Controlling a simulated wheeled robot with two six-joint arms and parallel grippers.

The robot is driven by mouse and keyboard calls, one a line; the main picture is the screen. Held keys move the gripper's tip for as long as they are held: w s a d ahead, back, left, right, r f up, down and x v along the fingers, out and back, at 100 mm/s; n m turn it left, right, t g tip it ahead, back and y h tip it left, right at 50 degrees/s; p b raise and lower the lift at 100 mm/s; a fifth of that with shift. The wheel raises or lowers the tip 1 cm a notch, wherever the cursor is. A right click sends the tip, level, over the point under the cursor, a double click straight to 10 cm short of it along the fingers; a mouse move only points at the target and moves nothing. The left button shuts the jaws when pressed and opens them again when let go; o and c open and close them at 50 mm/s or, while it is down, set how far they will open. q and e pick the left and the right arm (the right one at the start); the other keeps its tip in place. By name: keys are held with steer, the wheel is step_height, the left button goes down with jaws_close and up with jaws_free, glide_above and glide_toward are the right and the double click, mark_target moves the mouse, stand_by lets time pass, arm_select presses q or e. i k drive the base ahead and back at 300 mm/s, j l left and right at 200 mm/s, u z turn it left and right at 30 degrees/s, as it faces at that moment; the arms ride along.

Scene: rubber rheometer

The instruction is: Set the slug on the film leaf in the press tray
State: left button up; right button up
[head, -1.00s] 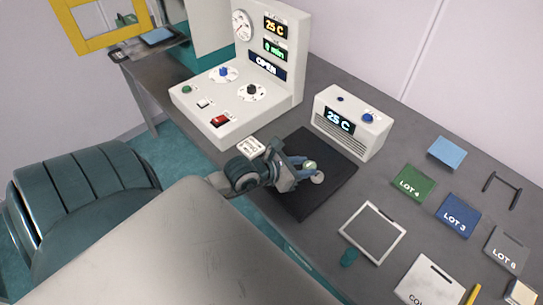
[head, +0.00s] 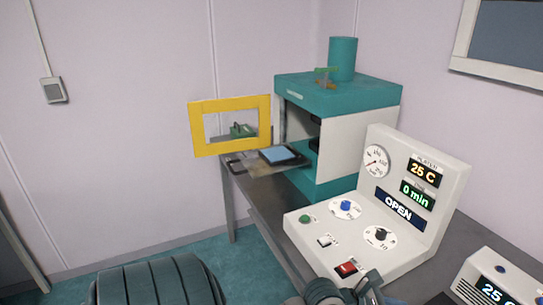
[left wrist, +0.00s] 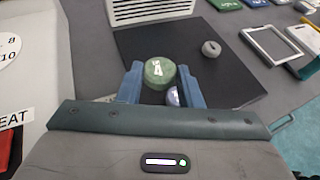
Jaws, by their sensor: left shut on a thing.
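The slug (left wrist: 159,72), a short cylinder with a green top marked 4, is between the blue fingers of my left gripper (left wrist: 160,70), which is shut on it over the dark mat (left wrist: 225,85). Only part of my left gripper shows at the bottom edge of the head view. In the head view the press tray (head: 242,167) sticks out on the left of the teal press (head: 342,97). A light blue film leaf (head: 283,152) lies flat on it, with no slug on top. My right gripper is not in view.
A yellow guard frame (head: 198,130) stands open beside the tray. The white control console (head: 325,232) reads 25 C, 0 min and OPEN, and stands between my left arm and the press. A small grey round piece (left wrist: 211,49) sits on the mat.

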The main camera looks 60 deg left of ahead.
mark_target(277, 154)
steer(key=k+j, duration=0.1)
steer(key=j, duration=0.5)
steer(key=k+j, duration=0.1)
steer(key=j, duration=0.45)
steer(key=k+j, duration=0.1)
steer(key=j, duration=0.5)
steer(key=k+j, duration=0.1)
steer(key=j, duration=0.45)
